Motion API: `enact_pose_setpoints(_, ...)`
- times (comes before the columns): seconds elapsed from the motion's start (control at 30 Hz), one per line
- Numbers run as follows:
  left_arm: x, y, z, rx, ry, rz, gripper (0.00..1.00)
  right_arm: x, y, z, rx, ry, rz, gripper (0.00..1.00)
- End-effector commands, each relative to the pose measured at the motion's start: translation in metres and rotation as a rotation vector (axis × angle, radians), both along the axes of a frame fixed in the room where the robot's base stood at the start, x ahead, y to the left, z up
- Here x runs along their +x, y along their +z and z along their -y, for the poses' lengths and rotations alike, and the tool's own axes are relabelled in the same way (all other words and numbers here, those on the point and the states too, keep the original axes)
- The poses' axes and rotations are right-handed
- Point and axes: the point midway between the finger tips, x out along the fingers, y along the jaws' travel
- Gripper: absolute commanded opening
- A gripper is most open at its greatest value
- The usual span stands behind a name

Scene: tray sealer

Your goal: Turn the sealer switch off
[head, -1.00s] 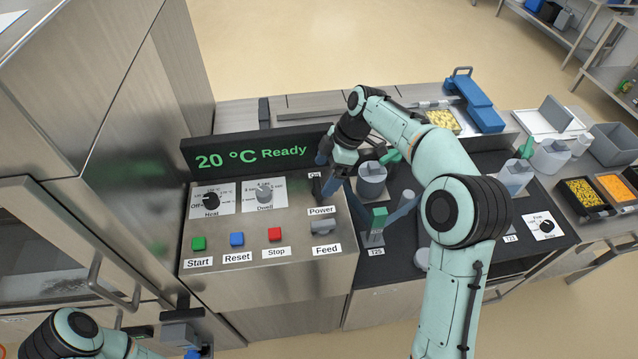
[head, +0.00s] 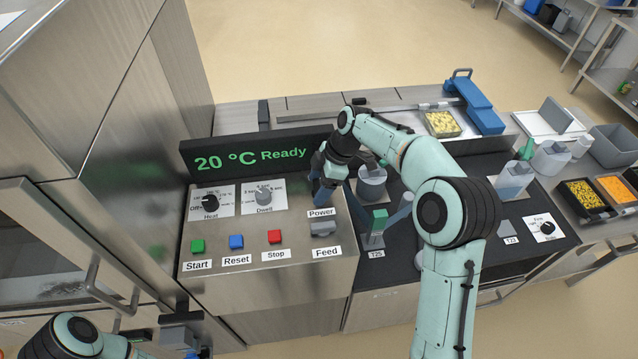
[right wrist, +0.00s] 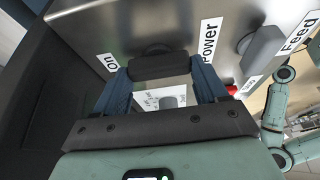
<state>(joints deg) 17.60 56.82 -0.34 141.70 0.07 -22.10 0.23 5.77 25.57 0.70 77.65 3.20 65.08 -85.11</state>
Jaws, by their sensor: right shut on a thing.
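The sealer's power switch is a black lever (right wrist: 160,66) between the "On" and "Power" labels in the right wrist view. My right gripper (head: 325,198) is at the switch above the "Power" label in the head view and mostly hides it there. In the right wrist view its two blue fingers (right wrist: 163,84) are on either side of the black lever, shut on it. The sealer display (head: 250,158) reads "20 °C Ready" in green. My left gripper (head: 185,337) is low at the bottom left of the head view, partly cut off, and its jaws are unclear.
The panel also has a Heat dial (head: 210,203), a Dwell dial (head: 264,196), green (head: 198,246), blue (head: 236,241) and red (head: 274,236) buttons, and a grey Feed knob (head: 323,228). A grey pot (head: 371,185) and a green-topped block (head: 377,222) stand close on the right.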

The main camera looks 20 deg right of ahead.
Motion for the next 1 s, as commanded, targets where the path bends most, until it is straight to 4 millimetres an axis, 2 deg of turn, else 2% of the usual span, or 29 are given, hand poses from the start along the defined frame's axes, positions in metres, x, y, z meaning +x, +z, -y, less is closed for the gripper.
enact_pose_setpoints(0.37,-0.009,-0.012,0.000,0.000,0.000,-0.010,0.43,-0.001,-0.001,0.000,0.000,-0.125,0.002,0.42)
enact_pose_setpoints(1.0,-0.028,-0.042,0.000,0.000,0.000,-0.031,0.43,-0.002,0.000,-0.002,0.001,-0.702,0.005,0.42)
